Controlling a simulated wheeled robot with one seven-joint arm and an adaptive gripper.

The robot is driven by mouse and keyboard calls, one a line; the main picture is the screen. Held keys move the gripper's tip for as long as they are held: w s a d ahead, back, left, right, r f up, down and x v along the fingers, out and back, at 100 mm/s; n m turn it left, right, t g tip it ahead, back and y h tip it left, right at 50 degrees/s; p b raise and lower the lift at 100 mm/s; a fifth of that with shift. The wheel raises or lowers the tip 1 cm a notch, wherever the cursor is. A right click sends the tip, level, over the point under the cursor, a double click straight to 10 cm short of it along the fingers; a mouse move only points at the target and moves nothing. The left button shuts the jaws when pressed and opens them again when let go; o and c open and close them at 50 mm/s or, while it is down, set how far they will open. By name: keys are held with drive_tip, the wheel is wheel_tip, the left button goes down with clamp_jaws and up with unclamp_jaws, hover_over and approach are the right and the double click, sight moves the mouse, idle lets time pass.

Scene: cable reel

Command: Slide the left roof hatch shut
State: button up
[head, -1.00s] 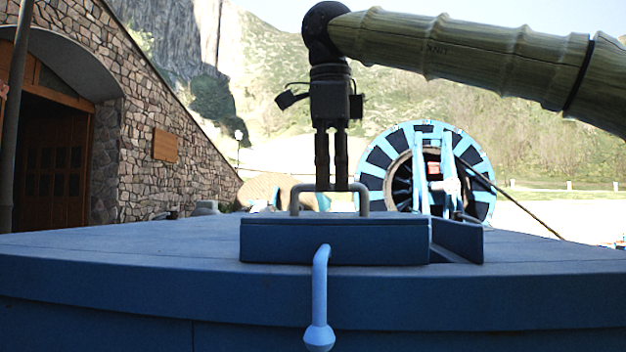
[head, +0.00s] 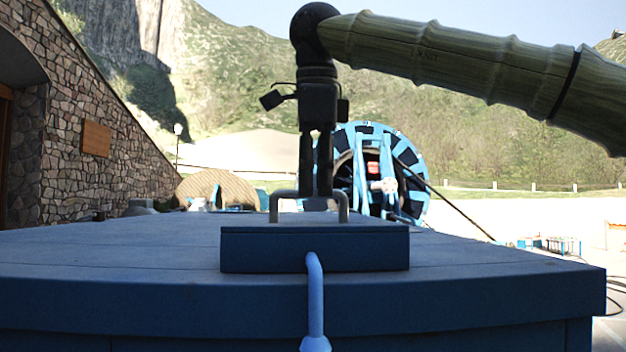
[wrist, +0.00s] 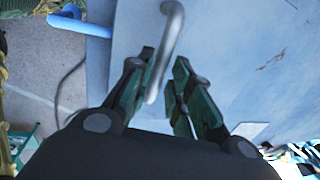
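The blue hatch (head: 314,248) is a low box-shaped lid on the blue roof (head: 120,250). No opening shows beside it. A grey bar handle (head: 273,208) stands on its top and also shows in the wrist view (wrist: 172,30). My gripper (head: 316,192) points down at the middle of the handle. In the wrist view its green fingers (wrist: 165,58) are apart, with the handle between them. A gap shows between the handle and the right finger. The gripper and handle overlap in the head view, so contact is unclear there. Only one hatch is visible.
A light blue bent rod (head: 315,290) stands in front of the hatch. Behind the roof is a large blue and black reel (head: 413,190), with a wooden drum (head: 225,190) further left. A stone building (head: 110,160) stands at left. The roof around the hatch is clear.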

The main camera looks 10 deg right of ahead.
drive_tip(key=shift+o, duration=0.7)
drive_tip(key=shift+d+f, duration=0.1)
drive_tip(key=shift+d, duration=0.15)
drive_tip(key=shift+a, duration=0.25)
drive_tip(key=shift+r, duration=0.35)
drive_tip(key=v, duration=1.1)
drive_tip(key=shift+d, duration=0.25)
drive_tip(key=shift+d, duration=0.1)
